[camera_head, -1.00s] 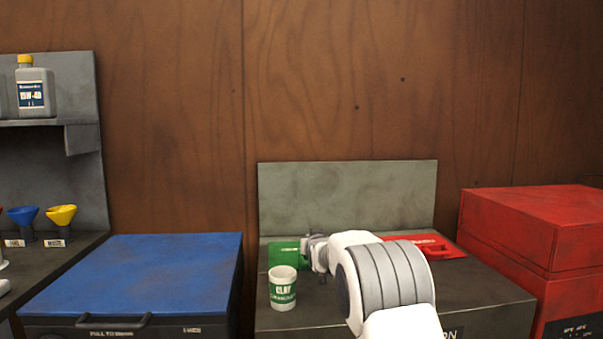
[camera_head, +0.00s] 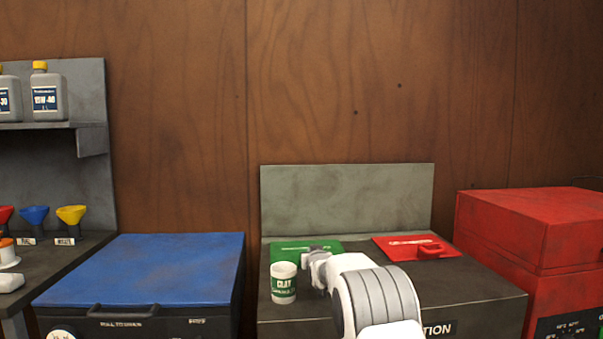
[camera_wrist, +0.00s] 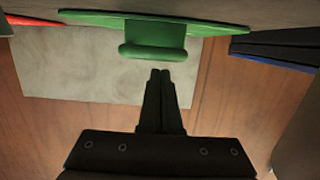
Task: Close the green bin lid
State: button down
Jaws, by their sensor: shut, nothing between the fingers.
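The green bin lid (camera_head: 291,249) is at the back left of the dark bench top. It looks flat or nearly flat there, and my arm hides part of it. In the wrist view the lid (camera_wrist: 215,22) shows almost edge-on, with its green handle (camera_wrist: 154,38) standing out towards my gripper. My gripper (camera_wrist: 160,73) is shut and empty, its fingertips just short of the handle, with a small gap showing. In the head view my wrist is in front of the lid and the fingers are hard to make out.
A white and green clay cup (camera_head: 284,283) stands close to the left of my wrist. A red lid (camera_head: 400,247) lies right of the green one. A grey back panel (camera_head: 346,198) rises behind. A blue-topped chest (camera_head: 145,270) is left, a red chest (camera_head: 530,225) right.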

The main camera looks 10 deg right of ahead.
dwell(0.4)
jog(key=s+r+g+p, duration=0.15)
jog(key=s+r, duration=0.25)
jog(key=s, duration=1.4)
jog(key=s+r+g+p, duration=0.1)
jog(key=s+r+g, duration=0.25)
jog(key=s, duration=1.35)
jog(key=s+d+f+g, duration=0.1)
jog(key=s+f+g, duration=0.1)
jog(key=s, duration=1)
jog(key=s+f+g, duration=0.1)
jog(key=s+g, duration=0.2)
jog(key=s, duration=0.9)
notch_tip(320, 180, up, 22)
jog(key=s+p, duration=0.1)
jog(key=p, duration=2.2)
jog(key=shift+s+r, duration=0.15)
jog(key=shift+s, duration=0.05)
